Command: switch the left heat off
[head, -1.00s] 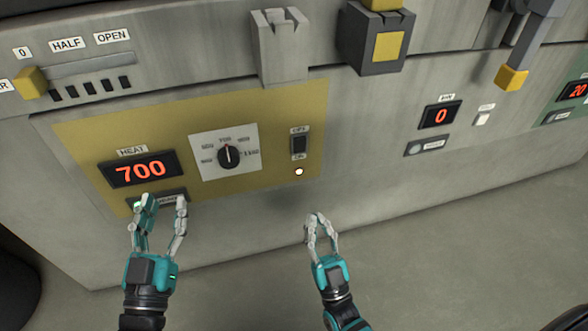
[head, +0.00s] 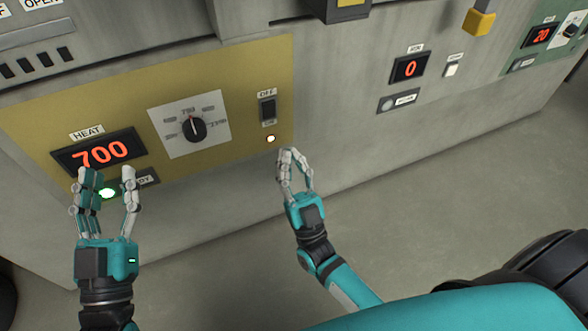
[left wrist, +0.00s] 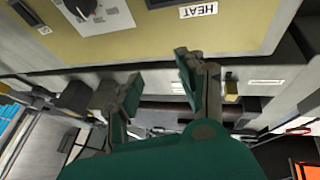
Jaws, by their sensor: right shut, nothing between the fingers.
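The yellow heat panel (head: 240,75) carries a red 700 display (head: 100,151), a dial (head: 194,129) with its pointer near 700, and a dark rocker switch (head: 267,109). The switch has an OFF label above it and another label below. A small lamp (head: 271,139) under the switch glows. My right gripper (head: 291,152) is shut and empty, below and right of the lamp, apart from the switch. My left gripper (head: 107,180) is open and empty in front of the display's lower edge. Its spread fingers also show in the left wrist view (left wrist: 158,86).
A yellow-tipped handle (head: 478,21) hangs above. The floor below is clear.

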